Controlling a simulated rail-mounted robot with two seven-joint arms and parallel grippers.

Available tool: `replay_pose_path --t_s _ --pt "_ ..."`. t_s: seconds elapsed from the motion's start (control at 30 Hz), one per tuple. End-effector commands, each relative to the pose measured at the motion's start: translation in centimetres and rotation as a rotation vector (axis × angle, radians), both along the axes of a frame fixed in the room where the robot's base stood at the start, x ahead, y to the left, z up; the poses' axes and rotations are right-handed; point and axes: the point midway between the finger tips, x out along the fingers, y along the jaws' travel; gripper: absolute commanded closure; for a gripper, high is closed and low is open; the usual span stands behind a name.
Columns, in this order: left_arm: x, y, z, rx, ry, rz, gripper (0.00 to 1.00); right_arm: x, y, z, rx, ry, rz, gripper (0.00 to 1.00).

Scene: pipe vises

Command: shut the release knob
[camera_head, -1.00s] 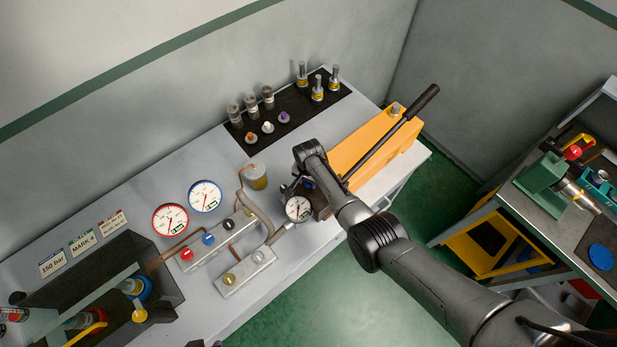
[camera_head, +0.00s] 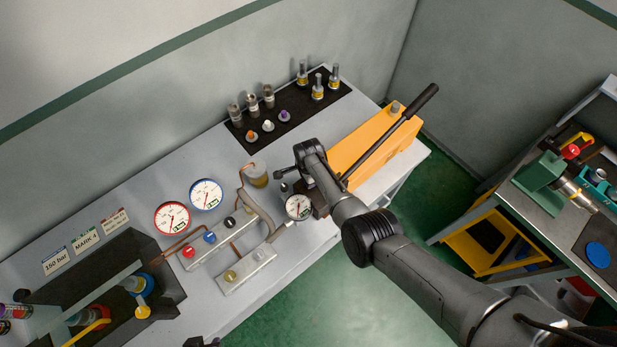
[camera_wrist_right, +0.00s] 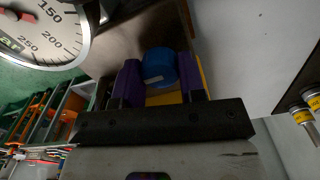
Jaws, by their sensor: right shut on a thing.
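The release knob (camera_wrist_right: 158,67) is a blue round cap in the right wrist view. It sits between the purple finger pads of my right gripper (camera_wrist_right: 158,82), which is shut on it. In the head view my right gripper and wrist cover the knob, at the near end of the orange hand pump (camera_head: 372,145). The pump's long black lever (camera_head: 390,137) slants up to the right. A white dial gauge (camera_head: 298,207) stands close beside the gripper, and its face also shows at the top left of the wrist view (camera_wrist_right: 40,30). My left gripper is not in view.
A hose and manifold blocks (camera_head: 245,265) lie left of the pump. Two larger gauges (camera_head: 172,218) are on the bench. A black mat (camera_head: 290,112) with several fittings lies behind. A second bench with a green vise (camera_head: 545,180) stands right, across a floor gap.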

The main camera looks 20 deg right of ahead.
Motion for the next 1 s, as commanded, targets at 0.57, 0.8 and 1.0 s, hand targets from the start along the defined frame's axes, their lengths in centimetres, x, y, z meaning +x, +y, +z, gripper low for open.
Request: replay_pose_path --t_s 0.57,0.8,1.0 --pt "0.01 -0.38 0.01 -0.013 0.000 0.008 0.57 -0.02 -0.08 -0.07 -0.001 0.000 -0.023 0.62" --pt "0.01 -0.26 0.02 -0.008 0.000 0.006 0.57 -0.02 -0.04 -0.05 -0.001 0.000 -0.022 0.39" --pt "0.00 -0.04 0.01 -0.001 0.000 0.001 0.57 -0.01 -0.01 -0.02 0.000 0.000 -0.021 0.37"
